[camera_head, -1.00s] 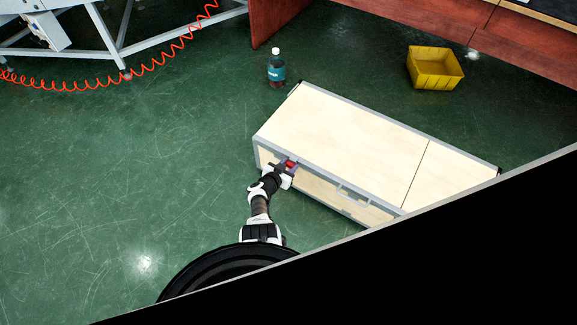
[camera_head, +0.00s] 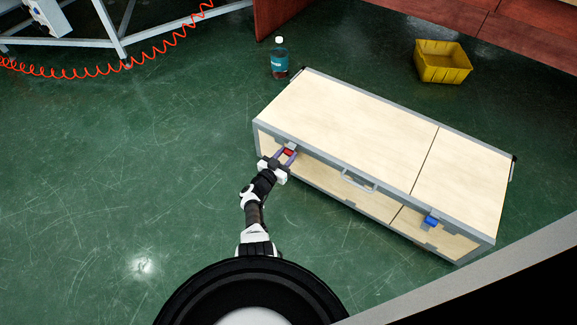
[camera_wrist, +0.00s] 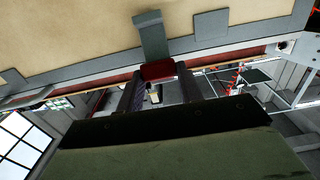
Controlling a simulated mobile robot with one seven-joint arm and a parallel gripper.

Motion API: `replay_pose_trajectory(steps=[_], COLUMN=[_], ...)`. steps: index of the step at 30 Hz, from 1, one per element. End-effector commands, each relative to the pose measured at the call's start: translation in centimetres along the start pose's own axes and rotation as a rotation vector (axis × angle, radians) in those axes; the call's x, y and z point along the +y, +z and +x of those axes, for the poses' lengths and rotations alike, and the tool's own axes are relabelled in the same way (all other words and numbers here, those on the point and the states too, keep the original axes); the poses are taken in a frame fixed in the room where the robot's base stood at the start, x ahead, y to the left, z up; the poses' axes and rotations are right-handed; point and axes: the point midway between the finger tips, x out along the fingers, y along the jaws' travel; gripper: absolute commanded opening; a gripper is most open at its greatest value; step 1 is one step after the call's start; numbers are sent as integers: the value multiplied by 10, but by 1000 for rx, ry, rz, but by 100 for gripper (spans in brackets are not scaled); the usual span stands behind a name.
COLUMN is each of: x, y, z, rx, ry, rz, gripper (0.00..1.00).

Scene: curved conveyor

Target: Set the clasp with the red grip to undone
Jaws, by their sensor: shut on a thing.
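The clasp with the red grip (camera_head: 289,152) is on the front left of a long box (camera_head: 350,115) with pale wood panels and a grey frame. My gripper (camera_head: 286,154) is at this clasp, its two purple-grey fingers on either side of the red grip. In the wrist view the red grip (camera_wrist: 157,70) sits between the fingertips of my gripper (camera_wrist: 160,82). A grey strap (camera_wrist: 151,36) runs from the grip over the box's edge. I cannot tell whether the clasp's catch is engaged.
A second clasp with a blue grip (camera_head: 431,221) is at the box's front right. A grey handle (camera_head: 357,181) lies between the clasps. A bottle (camera_head: 279,58) and a yellow bin (camera_head: 441,63) stand behind the box. The floor to the left is clear.

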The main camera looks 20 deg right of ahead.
Motion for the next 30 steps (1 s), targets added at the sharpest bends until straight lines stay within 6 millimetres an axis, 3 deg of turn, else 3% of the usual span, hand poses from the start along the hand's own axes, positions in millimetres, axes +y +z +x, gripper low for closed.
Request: replay_pose_trajectory(steps=[14, 15, 20, 30], x=[-6, -6, -6, -7], y=[1, 1, 0, -1], z=[4, 4, 4, 0], rx=[21, 21, 22, 21], ry=[2, 2, 2, 1], rz=[-1, -1, -1, -1], gripper=[0, 37, 58, 58])
